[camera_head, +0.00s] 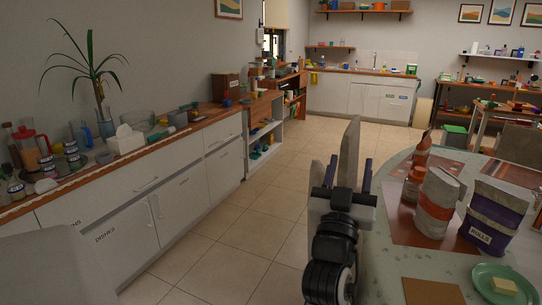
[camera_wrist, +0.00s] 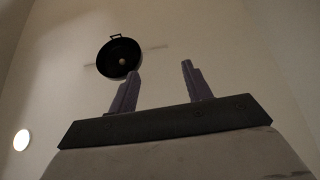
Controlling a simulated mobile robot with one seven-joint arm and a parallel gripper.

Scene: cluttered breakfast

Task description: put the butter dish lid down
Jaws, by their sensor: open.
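My gripper (camera_head: 350,163) is raised at the left side of the table, clear of the things on it. In the wrist view its two purple-grey fingers (camera_wrist: 160,70) stand apart with nothing between them. A green plate (camera_head: 484,282) with a pale yellow block like butter (camera_head: 504,286) on it sits at the front right of the table, to the right of my gripper. No lid covers the block. I cannot make out a butter dish lid in either view.
The pale green table (camera_head: 383,262) holds a striped bag (camera_head: 436,214), a dark bag marked ROLLS (camera_head: 487,230), orange-capped containers (camera_head: 413,184) and a brown square (camera_head: 432,292). A cluttered counter (camera_head: 205,129) runs along the left. The tiled floor (camera_head: 222,236) between is clear.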

